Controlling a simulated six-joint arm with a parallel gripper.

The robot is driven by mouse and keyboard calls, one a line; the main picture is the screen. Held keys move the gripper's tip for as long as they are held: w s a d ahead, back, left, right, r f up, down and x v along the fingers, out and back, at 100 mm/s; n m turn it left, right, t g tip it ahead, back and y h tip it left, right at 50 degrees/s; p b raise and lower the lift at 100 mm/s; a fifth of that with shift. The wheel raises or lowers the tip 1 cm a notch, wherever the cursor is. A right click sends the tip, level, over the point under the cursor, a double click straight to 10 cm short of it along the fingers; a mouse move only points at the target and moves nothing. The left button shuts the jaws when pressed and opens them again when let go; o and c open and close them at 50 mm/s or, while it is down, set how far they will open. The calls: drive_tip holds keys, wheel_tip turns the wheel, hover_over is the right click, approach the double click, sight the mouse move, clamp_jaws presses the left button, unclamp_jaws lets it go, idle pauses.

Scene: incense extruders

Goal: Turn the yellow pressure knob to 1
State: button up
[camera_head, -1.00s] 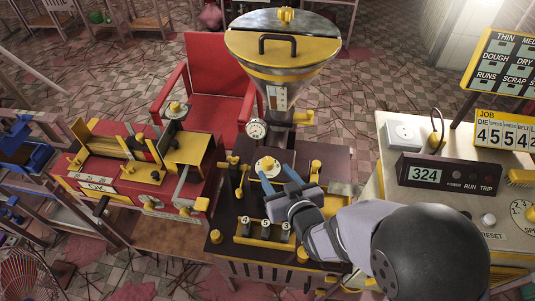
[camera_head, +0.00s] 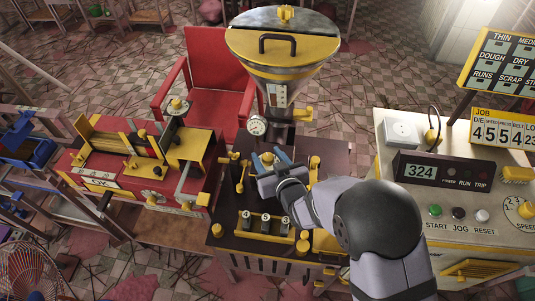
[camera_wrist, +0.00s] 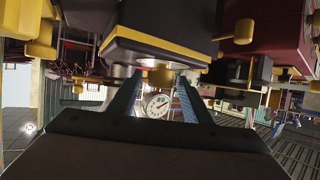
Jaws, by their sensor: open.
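The yellow pressure knob (camera_head: 267,157) sits on the dark top of the extruder, in front of the round gauge (camera_head: 256,127). My gripper (camera_head: 268,160) is open, with its blue fingers at either side of the knob in the head view. I cannot tell whether they touch it. The fingers and wrist hide the white dial around the knob, so its setting is not readable. In the wrist view, a yellow part, probably the knob (camera_wrist: 160,76), shows between the fingertips (camera_wrist: 159,80), with a round white gauge face (camera_wrist: 157,105) below it.
The metal hopper (camera_head: 283,60) stands behind the knob. A yellow lever (camera_head: 241,178) is close on the left and a yellow post (camera_head: 314,168) on the right.

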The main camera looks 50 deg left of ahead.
drive_tip(key=shift+a+f, duration=0.1)
drive_tip(key=shift+a, duration=0.1)
drive_tip(key=shift+c, duration=0.7)
drive_tip(key=c, duration=0.9)
drive_tip(key=shift+n+g+b, duration=0.6)
drive_tip(key=shift+n+g, duration=0.2)
drive_tip(key=shift+g, duration=0.2)
drive_tip(key=o, duration=1)
drive_tip(key=shift+o, duration=0.2)
